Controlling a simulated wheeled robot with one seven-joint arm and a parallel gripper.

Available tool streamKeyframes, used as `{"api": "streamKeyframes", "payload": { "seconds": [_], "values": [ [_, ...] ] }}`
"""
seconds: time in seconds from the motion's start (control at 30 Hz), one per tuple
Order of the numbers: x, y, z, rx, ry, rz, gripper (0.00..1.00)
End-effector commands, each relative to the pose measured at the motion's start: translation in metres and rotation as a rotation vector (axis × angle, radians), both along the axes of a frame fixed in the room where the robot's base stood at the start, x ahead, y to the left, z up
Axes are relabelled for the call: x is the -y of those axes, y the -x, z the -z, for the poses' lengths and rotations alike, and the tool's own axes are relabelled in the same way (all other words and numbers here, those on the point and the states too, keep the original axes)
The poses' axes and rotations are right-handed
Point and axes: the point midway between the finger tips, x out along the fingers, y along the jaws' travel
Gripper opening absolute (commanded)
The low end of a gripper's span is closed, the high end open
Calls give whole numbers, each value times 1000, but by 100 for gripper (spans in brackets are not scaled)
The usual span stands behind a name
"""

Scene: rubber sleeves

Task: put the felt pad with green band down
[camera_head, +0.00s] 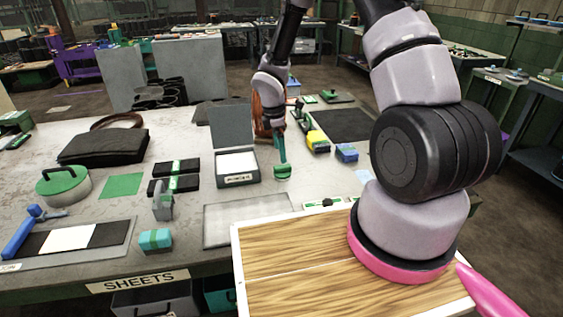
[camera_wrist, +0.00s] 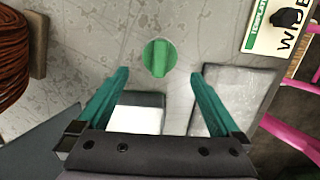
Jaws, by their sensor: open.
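My gripper (camera_head: 281,153) is over the middle of the table, its two teal fingers spread. In the wrist view the open fingertips (camera_wrist: 160,74) have nothing between them. A small round green piece with a raised ridge (camera_wrist: 159,57) lies on the table just beyond the tips; in the head view it (camera_head: 282,173) sits at the finger ends. I cannot tell whether it is the felt pad. Two dark flat pieces with green bands lie left of the grey box, a far one (camera_head: 187,167) and a near one (camera_head: 185,185).
An open grey box with white contents (camera_head: 237,164) stands left of the gripper, its lid raised. A pale shallow tray (camera_head: 245,219) lies in front. An orange coil (camera_wrist: 14,55) is close by. Yellow and blue blocks (camera_head: 318,141) stand to the right.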

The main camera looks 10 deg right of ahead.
Motion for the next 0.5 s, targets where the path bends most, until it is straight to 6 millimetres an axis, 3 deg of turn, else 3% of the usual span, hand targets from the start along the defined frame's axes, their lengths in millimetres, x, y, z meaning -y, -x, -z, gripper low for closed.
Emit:
{"api": "streamKeyframes", "payload": {
  "seconds": [0.1,0.4,0.5],
  "values": [
    [-2,-1,-18,2,-1,2,100],
    [-3,0,-33,3,0,6,100],
    [2,-2,-50,27,2,58,100]
  ]
}}
